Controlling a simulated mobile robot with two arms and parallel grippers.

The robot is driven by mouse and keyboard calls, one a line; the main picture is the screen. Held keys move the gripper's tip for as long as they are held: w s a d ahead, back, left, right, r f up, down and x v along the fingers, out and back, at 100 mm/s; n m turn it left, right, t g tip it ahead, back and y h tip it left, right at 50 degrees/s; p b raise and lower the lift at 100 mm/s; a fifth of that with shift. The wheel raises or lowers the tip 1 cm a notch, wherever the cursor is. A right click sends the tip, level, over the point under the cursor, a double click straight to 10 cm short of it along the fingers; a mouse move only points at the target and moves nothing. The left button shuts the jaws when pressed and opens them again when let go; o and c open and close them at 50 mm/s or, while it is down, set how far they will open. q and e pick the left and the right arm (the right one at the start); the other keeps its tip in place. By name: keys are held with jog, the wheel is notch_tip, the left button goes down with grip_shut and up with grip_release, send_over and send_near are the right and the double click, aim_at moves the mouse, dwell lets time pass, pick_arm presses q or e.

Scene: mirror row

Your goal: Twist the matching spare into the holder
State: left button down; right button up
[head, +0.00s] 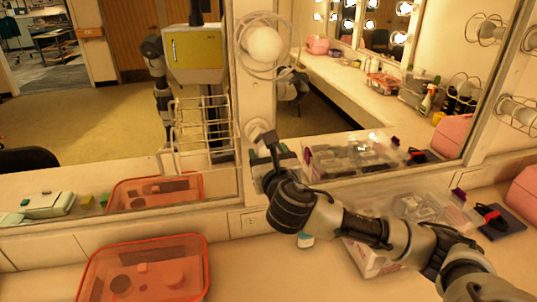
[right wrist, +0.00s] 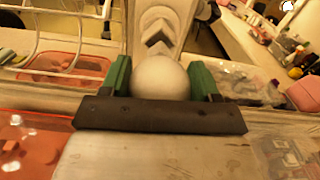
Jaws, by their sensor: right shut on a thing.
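My right gripper (head: 268,150) is raised at the post between the two mirrors. In the right wrist view its green fingers (right wrist: 160,82) are shut on a round white bulb (right wrist: 160,76), one finger on each side. A pale round holder (head: 253,127) on the post is just beyond the gripper. The bulb is close to it, but I cannot tell whether they touch. The bulb's base is hidden in the right wrist view. Another round white bulb (head: 264,45) sits in a wire cage higher on the same post. My left gripper is not in view.
A white wire frame (head: 196,132) stands out left of the post. An orange tray (head: 142,240) with several items lies on the counter at left. A clear box and a dark flat case (head: 500,220) are at right. The mirrors reflect the room and part of me.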

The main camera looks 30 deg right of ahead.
jog(key=shift+p, duration=0.8)
dwell(1.3)
jog(key=shift+p+x, duration=0.45)
jog(key=shift+x, duration=1.5)
dwell(1.6)
jog(key=shift+f+m+b, duration=0.1)
jog(key=shift+m+b, duration=0.2)
jog(key=shift+m, duration=0.7)
jog(key=shift+d+m, duration=0.1)
jog(key=shift+m, duration=1.3)
